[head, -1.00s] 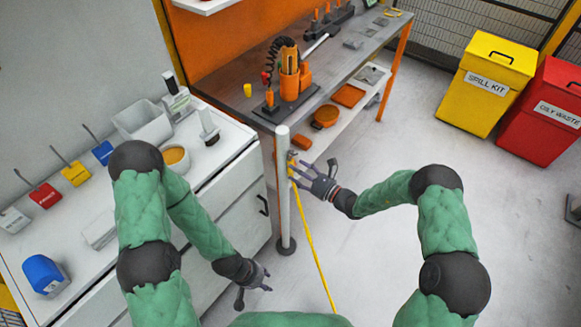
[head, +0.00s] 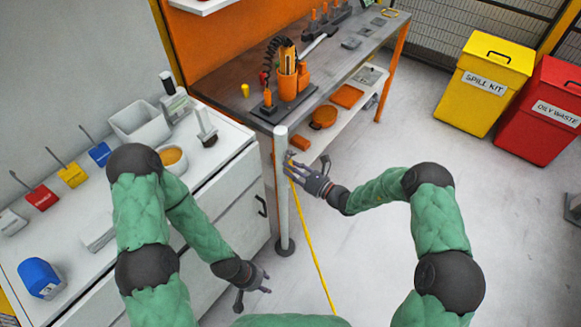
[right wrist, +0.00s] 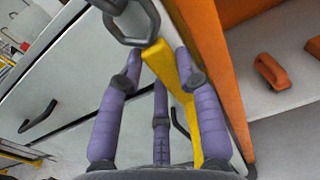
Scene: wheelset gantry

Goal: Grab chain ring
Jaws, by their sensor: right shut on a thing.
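My left gripper (head: 257,290) is low beside the drawers, open and empty.
A white drawer cabinet (head: 222,210) with bins and brushes stands left of the post. A workbench (head: 340,68) with an orange tool holder is behind it. Yellow (head: 484,85) and red (head: 545,112) waste bins stand at the right. The floor (head: 385,145) between is clear.

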